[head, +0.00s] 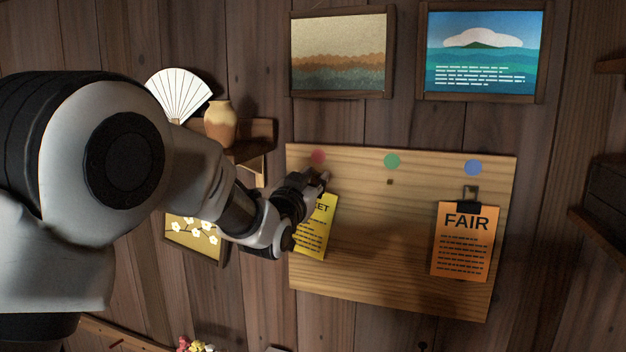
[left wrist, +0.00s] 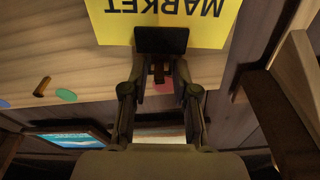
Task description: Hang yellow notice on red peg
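The yellow notice (head: 316,232) has a black clip at its top and faces out from the board. Its upper part, with "MARKET" upside down, shows in the left wrist view (left wrist: 165,25). My left gripper (head: 321,180) is at its top, and in the left wrist view its fingers close in on the black clip (left wrist: 160,41). The red marker (head: 317,157) is just above the gripper; part of red shows between the fingers in the left wrist view. A small brown piece is there too; whether the clip is around the red peg is hidden. My right gripper is out of view.
The wooden board (head: 370,260) has a green marker (head: 392,161) above a bare peg (head: 390,182). An orange notice (head: 462,245) hangs below the blue marker (head: 473,167). A shelf (head: 256,147) with a vase (head: 221,124) is left of the board.

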